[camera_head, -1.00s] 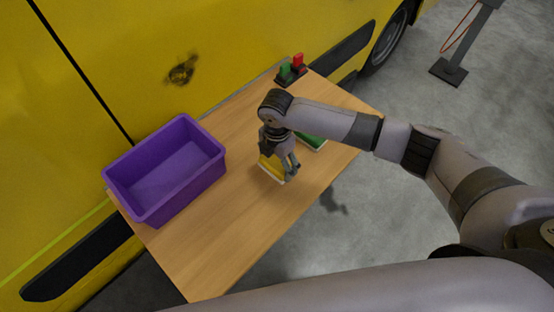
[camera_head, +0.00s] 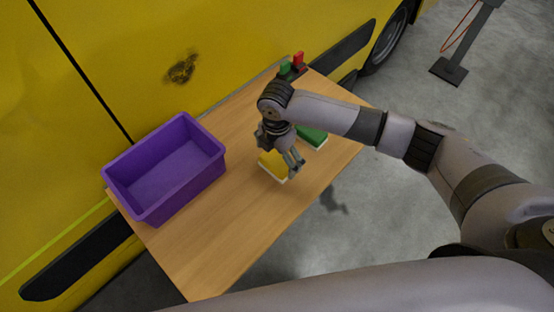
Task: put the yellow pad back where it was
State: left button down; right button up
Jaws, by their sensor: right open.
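The yellow pad (camera_head: 271,164) has a pale underside edge and lies on the wooden table, right of the purple bin. My right gripper (camera_head: 292,168) is open just above the pad and at its right side, and it covers part of the pad. I cannot tell whether a finger touches the pad. My left gripper is not in view.
An empty purple bin (camera_head: 168,168) stands at the left of the wooden table (camera_head: 222,239). A green pad (camera_head: 312,137) lies behind my right gripper. A holder with green and red items (camera_head: 292,66) stands at the far edge, beside the yellow vehicle (camera_head: 120,62). The table's near part is clear.

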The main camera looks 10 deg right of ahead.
aim_at(277, 160)
notch_tip(277, 160, up, 10)
jog(key=b, duration=0.2)
dwell(0.5)
